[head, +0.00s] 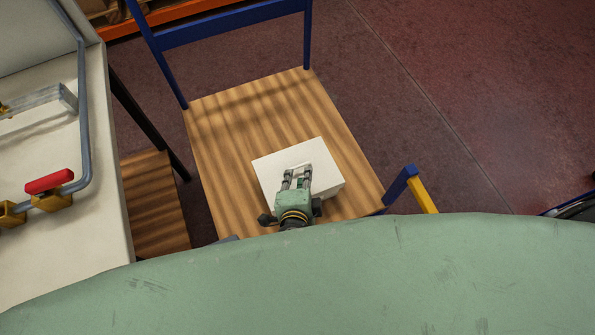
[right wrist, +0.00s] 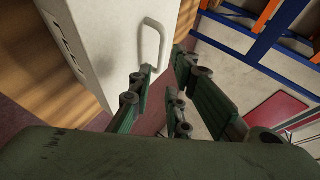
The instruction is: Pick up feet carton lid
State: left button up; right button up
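The white feet carton (head: 325,193) sits on a wooden surface in the head view. Its flat white lid (head: 270,170) is on top and has a light handle (head: 300,167). In the right wrist view, the carton's white side (right wrist: 85,45) carries dark lettering, and the lid handle (right wrist: 152,42) stands out near the fingertips. My right gripper (head: 293,176) is over the lid, with its fingers at the handle. In the right wrist view its fingers (right wrist: 162,68) are apart with nothing clamped between them; whether they touch the handle is unclear. My left gripper is not in view.
The wooden surface (head: 225,120) has a blue frame (head: 230,25) at its back and is clear behind the carton. A white table (head: 60,245) at the left bears a grey pipe and a red-handled valve (head: 50,182). Open floor (head: 470,90) lies to the right.

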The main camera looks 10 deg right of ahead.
aim_at(299, 175)
jog(key=x, duration=0.5)
jog(key=shift+w+a+f+b, duration=0.1)
jog(key=shift+w+f+b, duration=0.15)
jog(key=shift+b, duration=0.05)
jog(key=shift+c, duration=0.2)
grip_shut()
jog(key=shift+s, duration=0.1)
